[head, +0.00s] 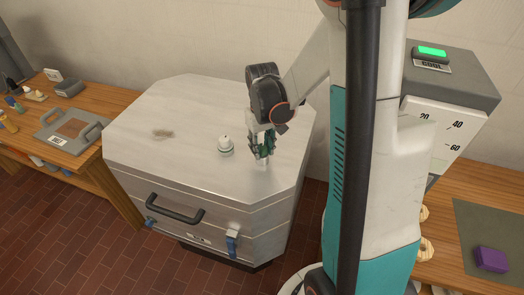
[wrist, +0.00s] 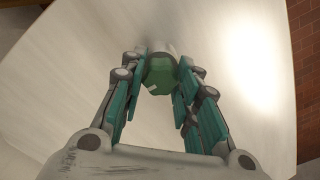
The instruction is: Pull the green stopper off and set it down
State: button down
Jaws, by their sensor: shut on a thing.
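My gripper (head: 264,152) points down over the right part of the metal chest's lid (head: 185,110). In the wrist view its fingertips (wrist: 161,82) are closed on the sides of the green stopper (wrist: 160,74). A pale, short cylindrical piece (wrist: 160,47) shows just past the stopper, and a pale stub also shows below the fingers in the head view (head: 265,164). I cannot tell whether stopper and stub are still joined. The fingers mostly hide the stopper in the head view.
A small white, round-topped item with a dark band (head: 226,147) stands on the lid left of my gripper. A handle (head: 174,208) is on the chest's front. Workbenches stand left (head: 120,102) and right (head: 500,205).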

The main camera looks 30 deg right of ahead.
aim_at(262, 147)
jog(key=shift+r, duration=0.45)
jog(key=shift+r+p, duration=1.55)
jog(key=shift+r, duration=0.4)
jog(key=shift+r+p, duration=1.25)
jog(key=shift+r, duration=0.65)
